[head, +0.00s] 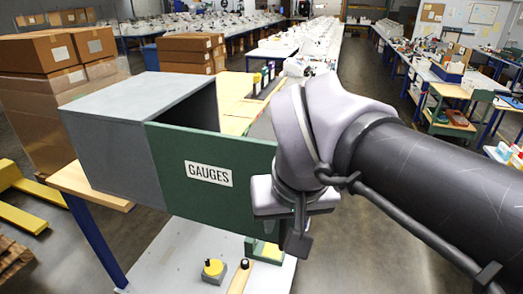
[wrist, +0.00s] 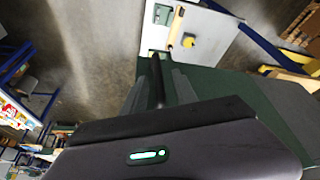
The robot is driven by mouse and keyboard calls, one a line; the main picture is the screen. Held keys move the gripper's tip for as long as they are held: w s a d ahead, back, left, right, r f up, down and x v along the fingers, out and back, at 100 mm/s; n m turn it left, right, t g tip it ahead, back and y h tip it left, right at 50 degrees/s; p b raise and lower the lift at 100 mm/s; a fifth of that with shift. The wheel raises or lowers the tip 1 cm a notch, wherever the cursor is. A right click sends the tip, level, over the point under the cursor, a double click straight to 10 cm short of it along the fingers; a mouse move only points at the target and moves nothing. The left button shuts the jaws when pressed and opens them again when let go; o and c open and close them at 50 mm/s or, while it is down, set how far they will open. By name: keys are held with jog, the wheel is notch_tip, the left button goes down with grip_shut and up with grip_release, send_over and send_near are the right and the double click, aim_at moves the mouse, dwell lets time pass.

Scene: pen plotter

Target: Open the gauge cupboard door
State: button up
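The gauge cupboard (head: 110,150) is a grey box on a bench at the left in the head view. Its green door (head: 170,165), labelled GAUGES, stands swung out from the box, and part of the dark inside (head: 205,105) shows behind it. My gripper (head: 295,235) is at the door's free right edge. In the wrist view, the fingers of my gripper (wrist: 158,85) lie close on both sides of a dark bar (wrist: 157,78), which looks like the door handle. The green door (wrist: 215,88) runs to the right there. The fingertip contact is partly hidden.
Below the door is a pale bench top (head: 180,250) with a yellow-topped device (head: 213,270). Cardboard boxes (head: 60,70) are stacked behind the cupboard at the left. The floor (head: 370,240) under my arm is clear. Workbenches (head: 440,85) stand at the right.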

jog(key=p+v, duration=1.1)
jog(key=v, duration=0.5)
jog(key=shift+r+p, duration=0.2)
jog(key=shift+p, duration=0.15)
jog(key=s+d+f+m+b, duration=0.1)
jog(key=f+m+b, duration=0.1)
jog(key=f+b, duration=2)
jog(key=s+d+f+m+t+y+b, duration=0.1)
jog(key=s+d+f+m+b, duration=0.1)
jog(key=f+b, duration=2.1)
notch_tip(320, 180, down, 10)
jog(key=shift+s+d+r+m+y, duration=0.1)
jog(key=shift+s+d+m+y, duration=0.15)
jog(key=shift+m, duration=0.35)
jog(key=shift+a, duration=0.1)
